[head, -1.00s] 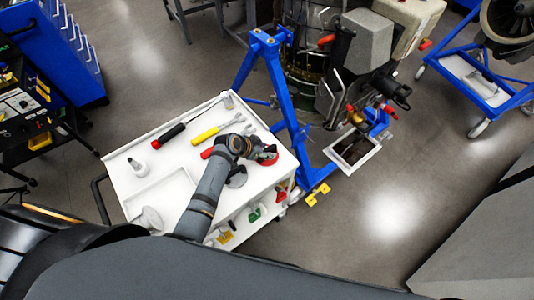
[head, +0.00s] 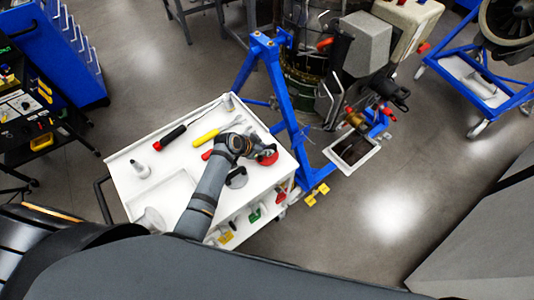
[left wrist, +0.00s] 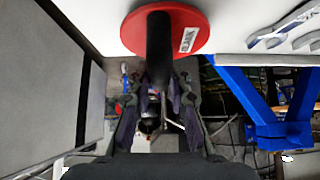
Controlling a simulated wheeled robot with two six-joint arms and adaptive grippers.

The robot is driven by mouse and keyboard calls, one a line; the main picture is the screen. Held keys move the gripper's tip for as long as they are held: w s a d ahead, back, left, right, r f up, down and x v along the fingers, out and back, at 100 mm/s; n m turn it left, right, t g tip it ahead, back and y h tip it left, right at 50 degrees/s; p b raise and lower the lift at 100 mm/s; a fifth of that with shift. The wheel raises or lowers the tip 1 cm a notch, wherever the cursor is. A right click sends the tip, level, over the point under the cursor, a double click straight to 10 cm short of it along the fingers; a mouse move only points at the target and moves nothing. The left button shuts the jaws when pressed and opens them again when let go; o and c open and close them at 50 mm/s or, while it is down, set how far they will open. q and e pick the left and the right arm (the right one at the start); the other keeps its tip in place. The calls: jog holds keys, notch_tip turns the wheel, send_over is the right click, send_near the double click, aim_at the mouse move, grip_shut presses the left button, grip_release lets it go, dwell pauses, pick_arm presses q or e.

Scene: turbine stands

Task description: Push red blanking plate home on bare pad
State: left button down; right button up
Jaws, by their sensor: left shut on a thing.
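The red blanking plate (left wrist: 188,28) is a round red disc with a white label and a black handle (left wrist: 160,48). My left gripper (left wrist: 160,85) is shut on this handle, with the plate beyond the fingertips. In the head view the left gripper (head: 257,149) is over the right end of the white cart, and part of the red plate (head: 269,158) shows beside it. Whether the plate touches the cart top is unclear. I cannot make out the bare pad in either view. My right gripper is not in view.
A blue stand (head: 290,115) with an engine (head: 305,65) is close to the cart's right. Open floor (head: 390,225) lies at right.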

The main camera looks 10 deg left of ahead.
pick_arm(q)
notch_tip(320, 180, up, 6)
jog(key=p, duration=0.5)
jog(key=shift+r, duration=0.1)
jog(key=shift+r+p, duration=0.35)
jog(key=shift+r, duration=0.7)
jog(key=shift+s+f, duration=0.1)
